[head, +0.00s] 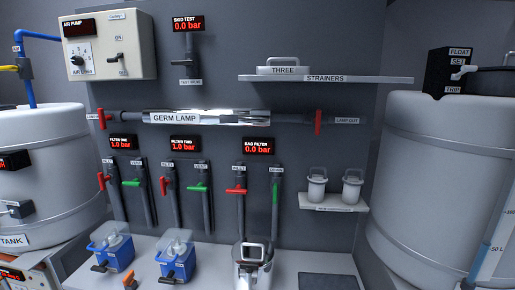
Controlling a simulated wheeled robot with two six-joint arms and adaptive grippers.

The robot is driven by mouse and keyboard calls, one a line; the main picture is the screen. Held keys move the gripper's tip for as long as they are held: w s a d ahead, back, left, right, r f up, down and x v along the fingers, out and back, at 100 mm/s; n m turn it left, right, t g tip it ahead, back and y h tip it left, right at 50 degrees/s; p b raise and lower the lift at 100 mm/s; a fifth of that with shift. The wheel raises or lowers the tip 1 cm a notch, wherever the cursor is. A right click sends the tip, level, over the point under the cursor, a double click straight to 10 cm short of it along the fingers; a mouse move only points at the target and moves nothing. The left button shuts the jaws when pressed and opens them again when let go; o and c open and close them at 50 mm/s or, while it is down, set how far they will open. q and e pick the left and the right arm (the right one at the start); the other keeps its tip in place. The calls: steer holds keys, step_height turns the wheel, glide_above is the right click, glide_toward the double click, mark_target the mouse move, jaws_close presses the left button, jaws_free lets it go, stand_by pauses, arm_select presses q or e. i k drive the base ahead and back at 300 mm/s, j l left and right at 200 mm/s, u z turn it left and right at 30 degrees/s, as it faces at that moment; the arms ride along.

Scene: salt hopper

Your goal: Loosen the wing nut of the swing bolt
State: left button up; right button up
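A shiny metal vessel (244,253) stands at the bottom centre, below the bag filter display. It has a pale body and dark parts at its lower front, and the frame's bottom edge cuts it off. I cannot make out a swing bolt or its wing nut on it. Neither of my grippers can be seen in the head view.
Two blue-based units (111,252) (176,262) stand left of the vessel. A dark mat (328,287) lies to its right. Red and green valve handles line the wall above. Large tanks (50,160) (440,180) flank the bench. A small shelf (333,204) holds two canisters.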

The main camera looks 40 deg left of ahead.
mark_target(249, 267)
steer(key=u, duration=1.25)
